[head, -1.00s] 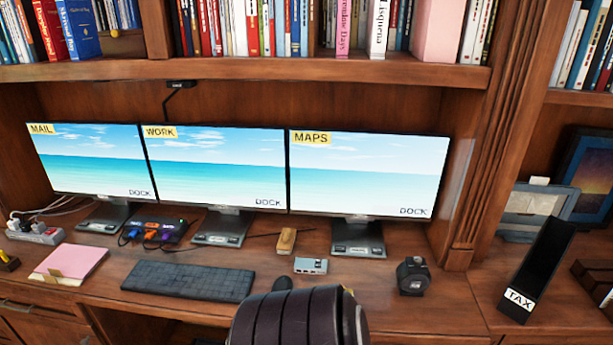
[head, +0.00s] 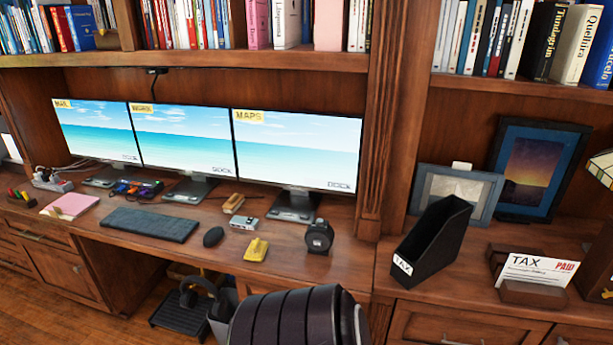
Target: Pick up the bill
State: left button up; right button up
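The holder sits on the wooden counter right of the desk. Neither of my grippers is in view.
A black file holder (head: 432,240) labelled TAX stands left of the paper. Framed pictures (head: 541,168) lean behind. Left are monitors (head: 296,150), a keyboard (head: 150,224), a yellow object (head: 256,249) and a black round device (head: 319,236). Counter near the front edge is clear.

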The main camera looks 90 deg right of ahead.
aim_at(527, 268)
jog(key=k+l+u, duration=0.1)
jog(key=u, duration=0.3)
jog(key=k+u, duration=0.45)
jog(key=k+j+u, duration=0.1)
jog(key=u, duration=0.3)
jog(key=k+j+u, duration=0.15)
jog(key=u, duration=0.25)
jog(key=k, duration=0.05)
